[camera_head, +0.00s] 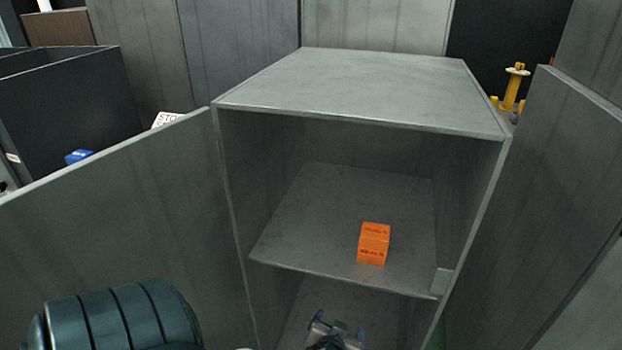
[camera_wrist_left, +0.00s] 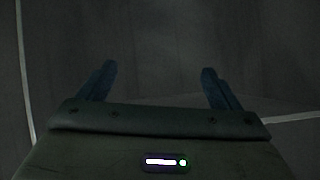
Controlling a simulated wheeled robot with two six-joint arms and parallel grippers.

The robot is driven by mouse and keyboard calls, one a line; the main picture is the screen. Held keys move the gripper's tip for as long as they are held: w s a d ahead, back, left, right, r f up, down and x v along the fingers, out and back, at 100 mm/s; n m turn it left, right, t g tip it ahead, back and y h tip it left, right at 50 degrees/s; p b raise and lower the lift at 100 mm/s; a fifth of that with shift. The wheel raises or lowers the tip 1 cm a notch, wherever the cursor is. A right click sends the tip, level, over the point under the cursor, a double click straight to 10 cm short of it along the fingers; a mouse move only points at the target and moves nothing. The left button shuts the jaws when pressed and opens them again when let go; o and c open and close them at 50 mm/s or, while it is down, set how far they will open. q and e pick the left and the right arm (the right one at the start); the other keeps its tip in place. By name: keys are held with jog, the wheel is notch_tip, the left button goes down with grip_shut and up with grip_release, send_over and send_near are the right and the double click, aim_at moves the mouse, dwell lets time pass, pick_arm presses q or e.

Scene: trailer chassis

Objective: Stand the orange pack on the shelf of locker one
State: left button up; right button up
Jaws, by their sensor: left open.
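The orange pack (camera_head: 373,243) stands on the grey shelf (camera_head: 310,225) inside the open locker (camera_head: 365,92), right of the middle and near the shelf's front edge. It looks upright, with nothing touching it. My left gripper (camera_head: 336,325) shows at the bottom of the head view, below the shelf edge and apart from the pack, against the lower compartment. In the left wrist view its two fingers (camera_wrist_left: 158,75) are spread with nothing between them. That view is dark and does not show the pack. My right gripper is not in view.
An open door (camera_head: 110,205) stands left of the locker, with another grey panel (camera_head: 545,190) on the right. A small light tab (camera_head: 441,281) sits at the shelf's right front corner. A blue item (camera_head: 78,156) and a yellow fixture (camera_head: 514,88) are beyond.

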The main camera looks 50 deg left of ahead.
pick_arm(q)
jog(key=s+d+f+m+g+h, duration=0.3)
jog(key=s+f+m+g+h, duration=0.1)
jog(key=s+f, duration=0.8)
jog(key=s+g+h, duration=0.1)
jog(key=g, duration=0.1)
jog(key=shift+s+f+m+g, duration=0.2)
jog(key=shift+s+m+g, duration=0.1)
jog(key=shift+s+g, duration=0.1)
jog(key=shift+d, duration=0.1)
